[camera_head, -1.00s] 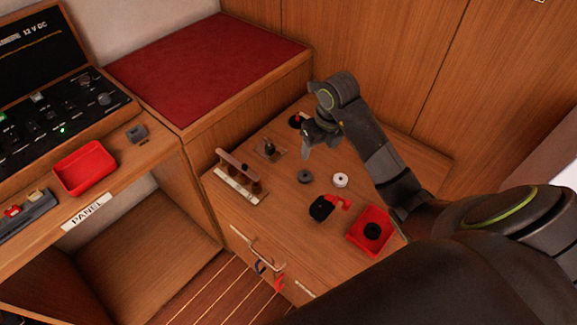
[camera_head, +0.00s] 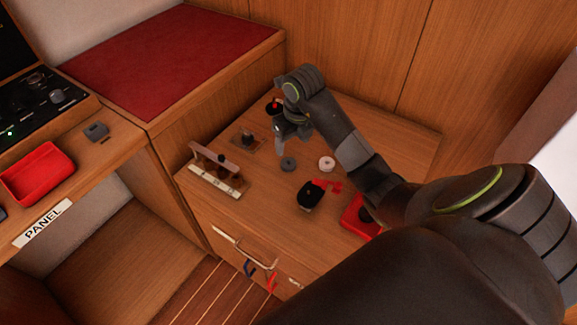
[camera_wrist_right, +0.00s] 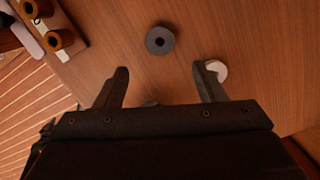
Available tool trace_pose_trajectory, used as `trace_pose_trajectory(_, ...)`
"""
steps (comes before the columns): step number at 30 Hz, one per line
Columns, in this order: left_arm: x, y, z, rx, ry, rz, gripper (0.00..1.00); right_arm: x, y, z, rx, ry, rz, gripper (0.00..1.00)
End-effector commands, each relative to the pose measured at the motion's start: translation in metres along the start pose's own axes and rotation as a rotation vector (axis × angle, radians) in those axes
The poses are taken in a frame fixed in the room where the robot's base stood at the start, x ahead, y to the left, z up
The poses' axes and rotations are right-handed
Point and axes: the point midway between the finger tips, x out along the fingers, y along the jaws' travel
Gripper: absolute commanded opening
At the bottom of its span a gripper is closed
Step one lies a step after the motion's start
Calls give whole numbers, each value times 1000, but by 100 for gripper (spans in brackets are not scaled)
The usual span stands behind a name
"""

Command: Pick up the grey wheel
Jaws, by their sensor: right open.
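The grey wheel (camera_head: 288,163) lies flat on the wooden counter, a small dark grey disc with a centre hole. It also shows in the right wrist view (camera_wrist_right: 160,40), beyond and between the fingertips. My right gripper (camera_head: 284,140) is above the counter just behind the wheel, pointing down and not touching it. In the right wrist view its two fingers (camera_wrist_right: 160,78) stand wide apart with nothing between them. My left gripper is not in view.
A white wheel (camera_head: 326,163) lies close to the right of the grey one. A black and red item (camera_head: 311,194) and a red tray (camera_head: 358,220) are nearer the front. A wooden rack (camera_head: 215,168) stands left. A small post on a plate (camera_head: 246,141) is behind.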

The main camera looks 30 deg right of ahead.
Motion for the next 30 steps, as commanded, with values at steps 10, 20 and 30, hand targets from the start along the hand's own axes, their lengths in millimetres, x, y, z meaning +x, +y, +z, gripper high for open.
trace_pose_trajectory(10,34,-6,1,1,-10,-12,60,38,0,-1,0,1,0,64)
trace_pose_trajectory(20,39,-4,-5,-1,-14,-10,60,56,0,0,0,3,1,64)
trace_pose_trajectory(30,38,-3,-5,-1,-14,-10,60,93,0,3,0,1,1,64)
